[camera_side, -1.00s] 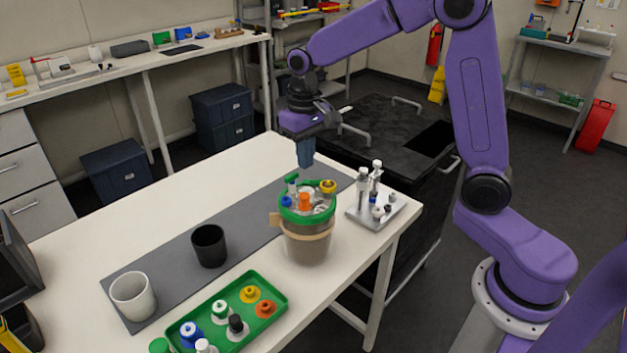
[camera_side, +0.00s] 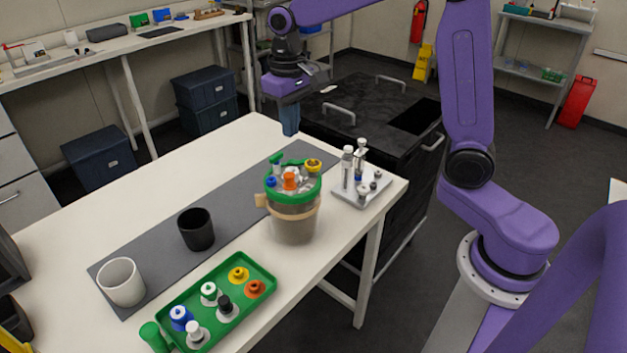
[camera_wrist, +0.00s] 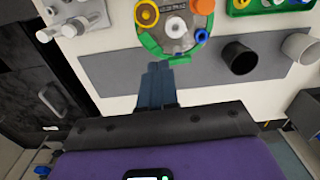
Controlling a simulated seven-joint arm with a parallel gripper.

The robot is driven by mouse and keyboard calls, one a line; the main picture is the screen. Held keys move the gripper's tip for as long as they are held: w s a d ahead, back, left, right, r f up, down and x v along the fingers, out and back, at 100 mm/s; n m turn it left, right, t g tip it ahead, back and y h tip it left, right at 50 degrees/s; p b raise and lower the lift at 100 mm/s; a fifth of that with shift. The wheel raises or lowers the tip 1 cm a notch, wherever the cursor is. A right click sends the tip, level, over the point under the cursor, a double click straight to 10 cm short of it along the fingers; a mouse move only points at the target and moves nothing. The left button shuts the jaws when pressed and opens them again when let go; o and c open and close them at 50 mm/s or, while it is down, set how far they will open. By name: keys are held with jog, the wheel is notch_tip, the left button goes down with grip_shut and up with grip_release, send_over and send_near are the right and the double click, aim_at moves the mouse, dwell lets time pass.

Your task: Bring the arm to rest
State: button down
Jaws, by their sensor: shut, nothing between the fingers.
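My gripper (camera_side: 290,121) is shut and empty. In the side view it points down, raised above the far edge of the white table (camera_side: 140,190), behind the green-rimmed vessel (camera_side: 296,222). In the wrist view its shut blue fingers (camera_wrist: 157,80) show at the centre, with the green rim (camera_wrist: 150,45) of the vessel beyond the tips. The vessel holds several coloured caps and has a tan band around it. I see no contact between my gripper and any object.
A metal stand (camera_side: 362,188) with vials stands right of the vessel. A black cup (camera_side: 196,230), a white cup (camera_side: 121,282) and a green tray (camera_side: 262,272) of capped bottles stand left and in front. A black cabinet (camera_side: 360,125) stands behind the table.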

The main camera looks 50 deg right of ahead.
jog(key=s+f+n, duration=0.2)
jog(key=s+n, duration=0.4)
jog(key=s, duration=0.8)
jog(key=s+f+n, duration=0.2)
jog(key=s+n, duration=0.4)
jog(key=s, duration=0.8)
jog(key=shift+s+d+f, duration=0.15)
jog(key=shift+s+d, duration=0.2)
